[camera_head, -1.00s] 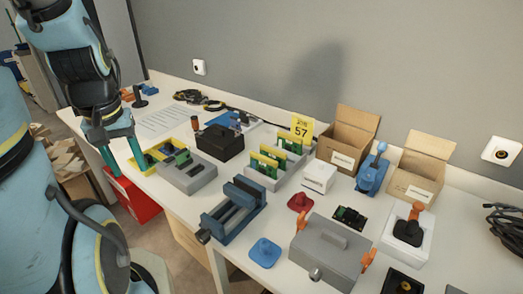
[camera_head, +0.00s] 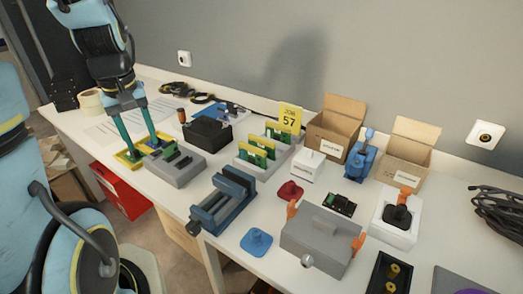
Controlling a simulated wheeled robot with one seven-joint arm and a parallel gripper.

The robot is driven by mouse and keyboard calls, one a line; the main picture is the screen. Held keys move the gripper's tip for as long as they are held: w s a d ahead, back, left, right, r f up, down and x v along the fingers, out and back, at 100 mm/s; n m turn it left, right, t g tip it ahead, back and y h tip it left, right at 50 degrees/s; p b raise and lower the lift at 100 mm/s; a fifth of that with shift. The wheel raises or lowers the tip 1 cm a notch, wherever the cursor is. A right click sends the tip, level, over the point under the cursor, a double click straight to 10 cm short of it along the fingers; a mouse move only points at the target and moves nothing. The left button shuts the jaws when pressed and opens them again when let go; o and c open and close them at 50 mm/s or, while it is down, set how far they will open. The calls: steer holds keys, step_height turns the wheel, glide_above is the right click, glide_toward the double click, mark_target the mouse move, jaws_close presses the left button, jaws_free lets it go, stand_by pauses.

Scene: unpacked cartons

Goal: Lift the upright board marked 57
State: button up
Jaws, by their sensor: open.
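A yellow card reading "JOB 57" (camera_head: 290,117) stands upright at the back of a light grey rack (camera_head: 248,164). Several green boards with yellow top edges (camera_head: 262,142) stand upright in the rack, in front of the card. I cannot read a number on any of these boards. My gripper (camera_head: 141,154) points down with its two teal fingers apart. It is to the left of the rack, at a yellow tray (camera_head: 128,166), and nothing shows between its fingers. The fingertips partly hide the tray; whether they touch it is unclear.
A grey block with slots (camera_head: 178,172) and a black box (camera_head: 208,134) lie between my gripper and the rack. A blue vise (camera_head: 222,203) is in front of the rack. A white box (camera_head: 308,165) and an open carton (camera_head: 335,128) stand to its right.

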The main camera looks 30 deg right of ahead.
steer(key=w+d+f+n+b, duration=0.1)
steer(key=w+d, duration=0.2)
steer(key=d, duration=0.5)
steer(key=w+d+f+n, duration=0.1)
steer(key=w+d+n, duration=0.1)
steer(key=d, duration=0.5)
steer(key=n+g+b, duration=0.1)
steer(key=n, duration=0.1)
glide_above(261, 139)
steer(key=shift+w+a+f, duration=0.1)
steer(key=shift+w+f, duration=0.1)
steer(key=shift+f, duration=0.3)
steer(key=shift+w+a+f, duration=0.1)
steer(key=shift+w+f, duration=0.05)
steer(key=shift+f, duration=0.3)
steer(key=shift+s+d+f, duration=0.1)
steer(key=shift+d+f, duration=0.2)
step_height(261, 139, down, 10)
steer(key=shift+s+f+p, duration=0.1)
steer(key=shift+s+p, duration=0.05)
steer(key=shift+p, duration=1)
jaws_close()
